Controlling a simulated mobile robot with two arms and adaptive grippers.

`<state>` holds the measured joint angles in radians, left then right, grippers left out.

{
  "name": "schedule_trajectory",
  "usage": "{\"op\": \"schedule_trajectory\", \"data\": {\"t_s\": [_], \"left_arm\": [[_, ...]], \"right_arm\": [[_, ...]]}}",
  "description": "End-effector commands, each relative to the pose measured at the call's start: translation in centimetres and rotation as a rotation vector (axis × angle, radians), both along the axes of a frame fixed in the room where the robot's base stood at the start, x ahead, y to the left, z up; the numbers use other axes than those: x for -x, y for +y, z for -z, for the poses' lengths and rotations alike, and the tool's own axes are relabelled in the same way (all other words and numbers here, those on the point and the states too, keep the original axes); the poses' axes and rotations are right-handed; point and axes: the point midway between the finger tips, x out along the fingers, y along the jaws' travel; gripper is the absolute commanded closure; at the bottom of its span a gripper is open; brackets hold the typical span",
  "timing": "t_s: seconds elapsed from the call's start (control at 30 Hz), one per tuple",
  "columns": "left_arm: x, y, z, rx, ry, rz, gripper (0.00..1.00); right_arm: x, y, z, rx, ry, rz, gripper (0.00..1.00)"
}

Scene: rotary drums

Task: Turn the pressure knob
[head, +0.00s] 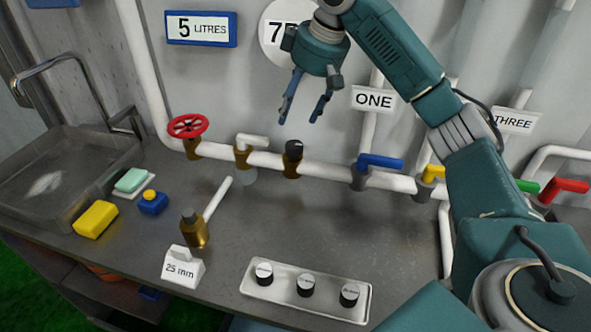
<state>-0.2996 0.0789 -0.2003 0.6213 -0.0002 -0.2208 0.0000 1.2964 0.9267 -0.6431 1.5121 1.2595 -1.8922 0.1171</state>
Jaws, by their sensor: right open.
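A black knob (294,150) sits on a brass fitting on the white pipe along the wall. Three more black knobs with white tops stand in a row on a pale panel on the counter: a left one (264,273), a middle one (306,286) and a right one (349,295). Their labels are too small to read, so I cannot tell which knob is the pressure knob. My right gripper (301,117) is open and empty, its fingers pointing down, above the pipe's black knob and apart from it in the picture. My left gripper is not in view.
The pipe (325,168) also carries a red handwheel (188,126), a white handle (252,141) and a blue lever (380,161). A brass piece (194,230) and a "25 mm" block (183,268) stand left of the panel. Counter space between pipe and panel is clear.

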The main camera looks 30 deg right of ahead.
Motion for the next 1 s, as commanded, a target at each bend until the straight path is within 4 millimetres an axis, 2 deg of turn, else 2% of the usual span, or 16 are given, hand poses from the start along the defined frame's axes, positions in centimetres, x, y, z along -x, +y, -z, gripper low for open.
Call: {"op": "schedule_trajectory", "data": {"t_s": [0.03,0.1,0.23,0.47,0.8,1.0], "left_arm": [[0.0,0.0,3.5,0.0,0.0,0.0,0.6],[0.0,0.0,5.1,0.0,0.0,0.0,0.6],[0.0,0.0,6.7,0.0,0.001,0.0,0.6],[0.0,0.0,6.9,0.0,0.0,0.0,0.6],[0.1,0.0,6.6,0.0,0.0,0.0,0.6],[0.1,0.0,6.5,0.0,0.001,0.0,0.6]], "right_arm": [[0.5,0.0,1.5,0.007,-0.014,0.064,0.44],[1.3,0.0,1.5,0.007,-0.019,0.155,0.44],[2.3,-0.1,1.3,0.004,-0.029,0.273,0.44],[2.4,-0.1,1.8,0.0,-0.028,0.33,0.44],[0.1,-0.3,7.5,0.0,-0.026,0.328,0.44],[-1.0,-0.3,10.0,0.0,-0.028,0.328,0.44]]}}
